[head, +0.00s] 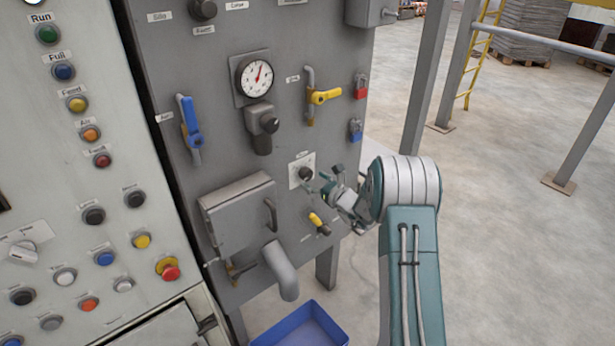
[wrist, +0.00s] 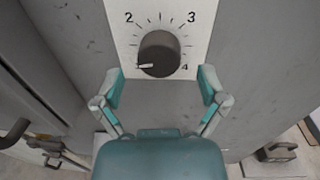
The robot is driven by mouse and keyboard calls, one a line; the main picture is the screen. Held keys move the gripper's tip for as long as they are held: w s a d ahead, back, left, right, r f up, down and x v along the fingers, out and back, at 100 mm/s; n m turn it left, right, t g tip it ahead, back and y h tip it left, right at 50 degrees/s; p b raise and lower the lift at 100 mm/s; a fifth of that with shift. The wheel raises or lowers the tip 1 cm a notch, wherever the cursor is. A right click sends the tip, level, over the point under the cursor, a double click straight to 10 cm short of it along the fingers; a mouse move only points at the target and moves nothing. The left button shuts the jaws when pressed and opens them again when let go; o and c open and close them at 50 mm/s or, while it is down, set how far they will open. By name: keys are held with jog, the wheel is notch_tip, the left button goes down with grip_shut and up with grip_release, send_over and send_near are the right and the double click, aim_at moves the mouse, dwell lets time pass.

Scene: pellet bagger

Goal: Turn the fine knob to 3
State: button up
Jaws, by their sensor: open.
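The fine knob (wrist: 162,48) is a dark round knob on a white dial plate (wrist: 118,38) in the wrist view. The plate shows 2 at upper left, 3 at upper right and 4 at lower right. The knob's white pointer points left and slightly down, below the 2; no number shows at its tip. My gripper (wrist: 160,78) is open and empty, with one fingertip on each side just below the knob, apart from it. In the head view the knob (head: 306,173) is on the grey panel, and my gripper (head: 325,184) is just right of it.
A yellow-handled valve (head: 318,221) is below the knob, and a hatch box (head: 238,215) with a handle is at lower left. A yellow lever (head: 323,97), red padlock (head: 361,86) and blue padlock (head: 355,129) are above. A blue bin (head: 322,318) stands below.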

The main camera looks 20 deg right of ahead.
jog(key=shift+x, duration=1.35)
jog(key=c, duration=1.1)
